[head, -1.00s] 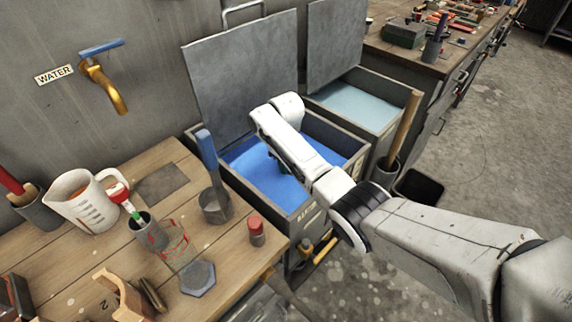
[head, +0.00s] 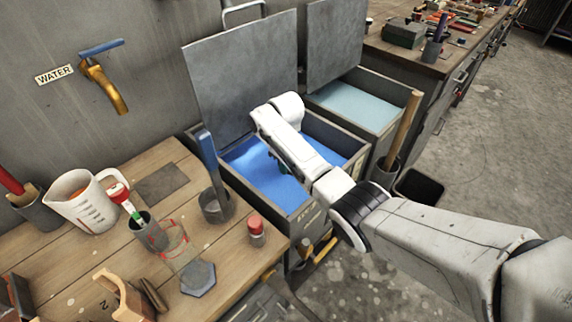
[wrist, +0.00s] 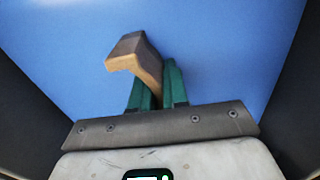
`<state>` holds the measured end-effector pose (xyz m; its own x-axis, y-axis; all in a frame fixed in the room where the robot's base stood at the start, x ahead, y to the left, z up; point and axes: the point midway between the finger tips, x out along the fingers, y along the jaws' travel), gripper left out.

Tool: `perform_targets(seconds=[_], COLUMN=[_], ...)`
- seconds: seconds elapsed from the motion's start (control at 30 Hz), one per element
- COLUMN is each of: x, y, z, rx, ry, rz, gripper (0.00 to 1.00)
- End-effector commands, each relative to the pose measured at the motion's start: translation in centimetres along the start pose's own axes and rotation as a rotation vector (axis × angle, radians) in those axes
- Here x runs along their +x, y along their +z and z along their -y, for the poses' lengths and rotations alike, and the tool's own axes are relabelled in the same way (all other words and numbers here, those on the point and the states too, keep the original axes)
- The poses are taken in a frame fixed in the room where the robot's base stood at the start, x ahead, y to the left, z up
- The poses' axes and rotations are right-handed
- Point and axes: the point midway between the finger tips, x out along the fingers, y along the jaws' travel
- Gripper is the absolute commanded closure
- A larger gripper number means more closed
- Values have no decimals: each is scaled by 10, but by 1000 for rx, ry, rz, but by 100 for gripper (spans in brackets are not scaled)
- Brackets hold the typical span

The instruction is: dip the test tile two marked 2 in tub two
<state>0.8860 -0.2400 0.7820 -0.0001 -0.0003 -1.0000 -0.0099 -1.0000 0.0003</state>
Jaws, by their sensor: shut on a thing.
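My gripper (wrist: 156,92) has green fingers shut on a tan and brown L-shaped test tile (wrist: 130,47). No number shows on the held tile. The wrist view shows it against the blue liquid; I cannot tell how far it is from the surface. In the head view my arm reaches over the near open tub (head: 340,144) of bright blue liquid (head: 262,175), and the tile is hidden behind the arm. The label on this tub's front is too small to read. The far tub (head: 393,92) holds pale blue liquid.
Grey lids (head: 240,75) stand raised behind the tubs. Right of the tubs, a wooden handle (head: 405,125) stands in a holder. The left bench holds a measuring jug (head: 78,203), a grey pot with a blue handle (head: 216,207), a red-capped jar (head: 256,236) and another tan piece (head: 122,297).

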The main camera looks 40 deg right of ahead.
Motion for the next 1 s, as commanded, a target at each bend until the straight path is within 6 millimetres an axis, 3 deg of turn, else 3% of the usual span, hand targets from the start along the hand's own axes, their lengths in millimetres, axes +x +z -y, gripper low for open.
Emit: perform_targets(seconds=[1.0], x=[-84], y=[0], z=[0], rx=[-1], ry=[0], rz=[0], gripper=[100])
